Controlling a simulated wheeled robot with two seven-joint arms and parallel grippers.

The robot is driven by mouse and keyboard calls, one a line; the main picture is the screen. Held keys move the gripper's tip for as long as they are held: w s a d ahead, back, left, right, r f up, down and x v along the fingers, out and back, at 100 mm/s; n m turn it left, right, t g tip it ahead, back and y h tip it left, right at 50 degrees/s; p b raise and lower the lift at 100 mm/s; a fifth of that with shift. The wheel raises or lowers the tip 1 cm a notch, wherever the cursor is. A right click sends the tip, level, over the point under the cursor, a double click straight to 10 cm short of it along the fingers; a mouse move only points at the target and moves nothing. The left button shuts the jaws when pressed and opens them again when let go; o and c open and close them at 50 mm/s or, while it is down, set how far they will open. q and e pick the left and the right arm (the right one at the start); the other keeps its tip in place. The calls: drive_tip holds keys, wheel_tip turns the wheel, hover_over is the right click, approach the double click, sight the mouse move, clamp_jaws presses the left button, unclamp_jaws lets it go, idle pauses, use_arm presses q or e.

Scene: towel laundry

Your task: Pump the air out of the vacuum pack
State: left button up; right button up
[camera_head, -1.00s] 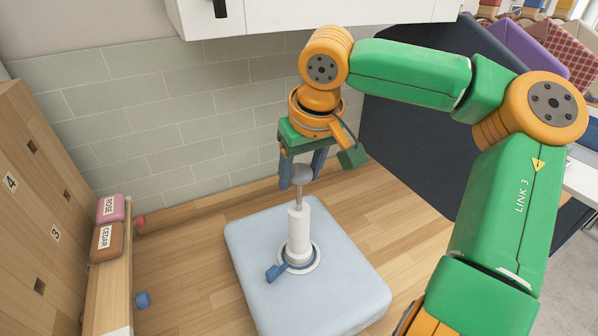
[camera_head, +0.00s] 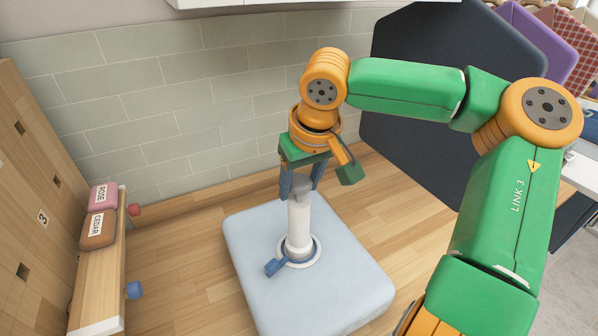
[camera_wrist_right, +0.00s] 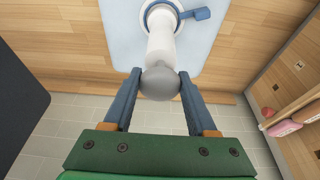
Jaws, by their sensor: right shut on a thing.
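The vacuum pack (camera_head: 350,290) is a pale blue, puffy square lying flat on the wooden counter. A white pump (camera_head: 299,225) stands upright on its round valve ring, with a blue lever (camera_head: 276,267) at the ring's left. My right gripper (camera_head: 301,187) is shut on the pump's grey knob, which sits close to the top of the white cylinder. In the right wrist view the grey knob (camera_wrist_right: 160,83) is between the two blue fingers, with the white cylinder (camera_wrist_right: 161,42) beyond it. My left gripper is not in view.
A wooden rack (camera_head: 100,280) at the left holds a pink ROSE pack (camera_head: 103,194) and a brown CEDAR pack (camera_head: 98,230). A tiled wall (camera_head: 150,110) stands behind. A dark panel (camera_head: 430,120) is at the right. Bare counter surrounds the pack.

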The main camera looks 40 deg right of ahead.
drive_tip(key=shift+r+p, duration=1.4)
drive_tip(key=shift+p, duration=0.2)
drive_tip(key=shift+r, duration=1)
